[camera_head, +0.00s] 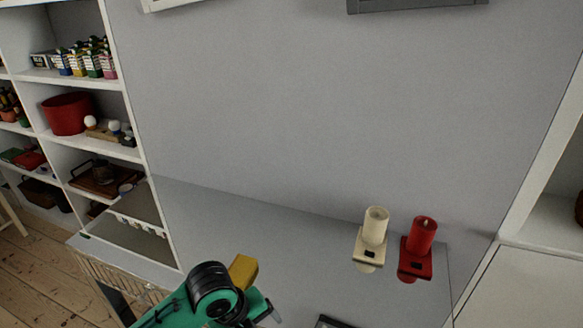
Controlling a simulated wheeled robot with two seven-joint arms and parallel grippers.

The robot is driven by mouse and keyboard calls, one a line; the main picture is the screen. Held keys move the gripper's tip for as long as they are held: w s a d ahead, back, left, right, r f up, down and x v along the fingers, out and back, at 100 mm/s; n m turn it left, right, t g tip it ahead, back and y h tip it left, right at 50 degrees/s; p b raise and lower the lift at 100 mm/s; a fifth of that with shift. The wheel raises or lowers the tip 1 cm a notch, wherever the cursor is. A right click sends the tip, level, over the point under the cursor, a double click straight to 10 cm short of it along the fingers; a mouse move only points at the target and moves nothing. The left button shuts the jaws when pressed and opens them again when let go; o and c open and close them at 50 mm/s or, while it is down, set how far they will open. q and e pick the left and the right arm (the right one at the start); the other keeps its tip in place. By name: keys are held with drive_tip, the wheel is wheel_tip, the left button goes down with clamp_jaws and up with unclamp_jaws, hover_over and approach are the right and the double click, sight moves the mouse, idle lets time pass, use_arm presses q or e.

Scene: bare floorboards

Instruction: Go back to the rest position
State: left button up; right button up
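My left arm (165,312) is green with a black ring-shaped joint and comes in at the bottom, left of centre. Its end, by a yellow block-like part (243,270), has a small pale tip that may be part of my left gripper (267,309). I cannot tell whether that gripper is open or shut, or whether the yellow part belongs to the arm. My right gripper is out of view.
A cream candle (375,225) and a red candle (422,237) stand in holders at right, above a glossy grey surface (310,255). White shelves (85,82) hold a red pot (67,114) and boxes at left. A dark-edged object (334,322) is cut off below.

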use_arm(q)
drive_tip(key=s+a+f+n+t+y, duration=0.15)
drive_tip(key=s+a+f+n, duration=0.25)
drive_tip(key=s+a+n, duration=0.7)
drive_tip(key=s+a+f+n+t+y, duration=0.15)
drive_tip(key=s+a+f+n, duration=0.3)
drive_tip(key=n, duration=1.25)
wheel_tip(320, 180, down, 31)
drive_tip(key=s+g, duration=0.2)
drive_tip(key=s+a+f+g+p, duration=0.1)
drive_tip(key=s+a+f, duration=0.2)
drive_tip(key=s+f, duration=1.5)
drive_tip(key=shift+s+m, duration=0.3)
drive_tip(key=shift+m, duration=0.1)
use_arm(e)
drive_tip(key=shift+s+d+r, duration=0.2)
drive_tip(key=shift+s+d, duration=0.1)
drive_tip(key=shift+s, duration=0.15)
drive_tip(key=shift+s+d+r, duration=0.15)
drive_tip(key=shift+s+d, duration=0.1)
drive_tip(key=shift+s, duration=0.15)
use_arm(q)
drive_tip(key=shift+a+f, duration=0.1)
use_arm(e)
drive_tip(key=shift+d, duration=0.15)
